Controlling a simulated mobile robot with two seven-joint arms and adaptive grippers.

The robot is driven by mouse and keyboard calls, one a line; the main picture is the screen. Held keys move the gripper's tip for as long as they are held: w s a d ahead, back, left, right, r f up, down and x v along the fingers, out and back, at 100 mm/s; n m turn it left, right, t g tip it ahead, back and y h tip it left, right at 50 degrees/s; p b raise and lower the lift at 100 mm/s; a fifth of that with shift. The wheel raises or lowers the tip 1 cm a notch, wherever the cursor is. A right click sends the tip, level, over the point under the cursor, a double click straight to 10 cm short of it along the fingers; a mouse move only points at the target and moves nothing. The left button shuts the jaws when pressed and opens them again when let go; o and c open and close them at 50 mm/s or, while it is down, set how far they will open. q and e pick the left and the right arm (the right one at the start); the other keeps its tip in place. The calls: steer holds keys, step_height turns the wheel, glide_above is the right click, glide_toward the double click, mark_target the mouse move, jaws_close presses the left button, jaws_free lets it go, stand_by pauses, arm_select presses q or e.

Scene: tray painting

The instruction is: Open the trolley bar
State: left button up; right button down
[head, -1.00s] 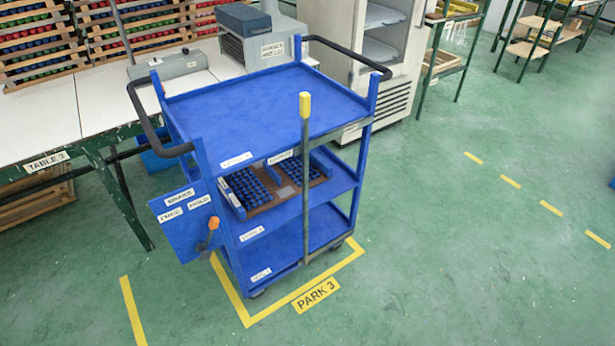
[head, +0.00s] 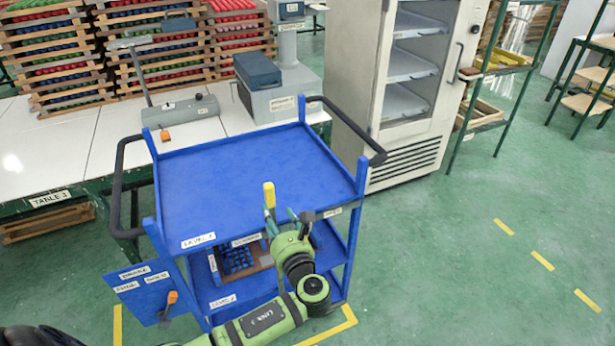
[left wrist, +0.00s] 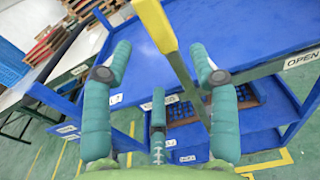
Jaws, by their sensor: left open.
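The trolley bar is an upright grey bar with a yellow top (head: 269,195), at the front of the blue trolley (head: 250,160). Most of its grey part is hidden behind my left arm in the head view. My left gripper (head: 288,222) is open at the bar, just below the yellow top. In the left wrist view the yellow top (left wrist: 156,24) and grey bar (left wrist: 182,75) run between the spread teal fingers (left wrist: 163,68). I cannot tell whether any finger touches it. An OPEN label (left wrist: 302,59) is on the trolley's right edge. My right gripper is not in view.
A side panel with an orange-knobbed lever (head: 171,298) hangs at the trolley's left. The middle shelf holds a tray of blue pieces (head: 238,260). Table 3 (head: 50,199) stands left, a white cabinet (head: 405,150) behind right.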

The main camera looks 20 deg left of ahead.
mark_target(268, 197)
arm_select(q)
steer(key=shift+w+d+r, duration=0.1)
steer(key=shift+w+r, duration=0.05)
steer(key=shift+r, duration=0.45)
steer(key=shift+w+d+r, duration=0.1)
steer(key=shift+r, duration=0.45)
steer(key=shift+w+a+r, duration=0.15)
steer(key=shift+a+r, duration=0.05)
steer(key=p+x, duration=0.1)
steer(key=x, duration=0.4)
steer(key=shift+a, duration=0.45)
steer(key=shift+w+a, duration=0.25)
steer(key=shift+w, duration=0.05)
jaws_close()
